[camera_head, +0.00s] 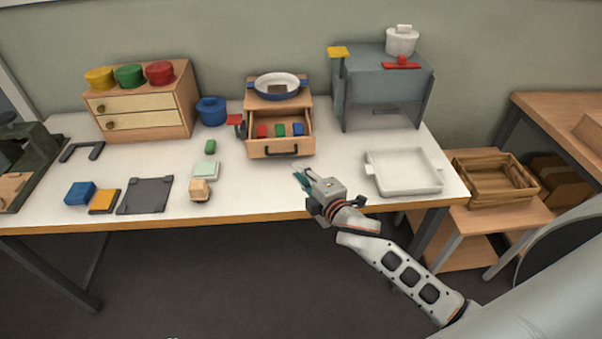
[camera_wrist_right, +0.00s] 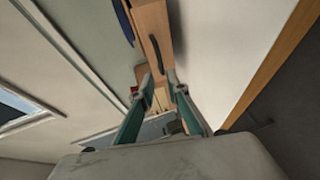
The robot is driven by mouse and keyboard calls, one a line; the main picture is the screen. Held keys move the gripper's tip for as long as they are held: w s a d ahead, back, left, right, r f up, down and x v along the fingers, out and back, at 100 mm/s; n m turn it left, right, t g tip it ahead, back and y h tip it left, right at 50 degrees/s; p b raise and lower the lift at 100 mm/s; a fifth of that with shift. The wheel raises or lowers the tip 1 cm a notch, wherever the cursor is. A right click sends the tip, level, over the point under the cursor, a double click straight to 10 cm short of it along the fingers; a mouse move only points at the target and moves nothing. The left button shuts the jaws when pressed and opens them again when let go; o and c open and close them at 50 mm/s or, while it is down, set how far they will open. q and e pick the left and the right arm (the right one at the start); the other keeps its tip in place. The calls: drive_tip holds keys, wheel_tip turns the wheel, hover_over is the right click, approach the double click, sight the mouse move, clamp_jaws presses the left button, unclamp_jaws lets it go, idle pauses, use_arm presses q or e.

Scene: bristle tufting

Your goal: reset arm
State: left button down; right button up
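My right gripper (camera_head: 302,180) is over the front part of the white table (camera_head: 260,190), in front of the small open drawer. In the right wrist view its two teal fingers (camera_wrist_right: 163,90) stand apart with nothing held between them. My right arm reaches in from the lower right. My left gripper is not in view.
The open drawer (camera_head: 281,147) holds red, green and blue blocks. A white tray (camera_head: 402,188) lies to the gripper's right. A grey stand (camera_head: 385,80) is behind, and a wooden cabinet (camera_head: 143,104) stands at left. Small blocks and a dark plate (camera_head: 146,195) lie left.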

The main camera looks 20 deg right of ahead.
drive_tip(key=s+d+f+m+g+h, duration=0.25)
drive_tip(key=s+d+m, duration=0.2)
drive_tip(key=s, duration=0.45)
drive_tip(key=s+d+f+m+g+h, duration=0.1)
drive_tip(key=s+d+m+g+h, duration=0.15)
drive_tip(key=s+d, duration=0.45)
drive_tip(key=s+d+f+m+g+h, duration=0.2)
drive_tip(key=s+m+g, duration=0.15)
drive_tip(key=s, duration=0.75)
drive_tip(key=w+a+f+m+t+y, duration=0.1)
drive_tip(key=a+f+m+t+y, duration=0.2)
drive_tip(key=a+f+y, duration=0.4)
drive_tip(key=a+f, duration=0.6)
drive_tip(key=a, duration=0.3)
drive_tip(key=shift+w+f+t+y, duration=0.3)
drive_tip(key=shift+f+t+y, duration=0.05)
drive_tip(key=shift+f+y, duration=0.05)
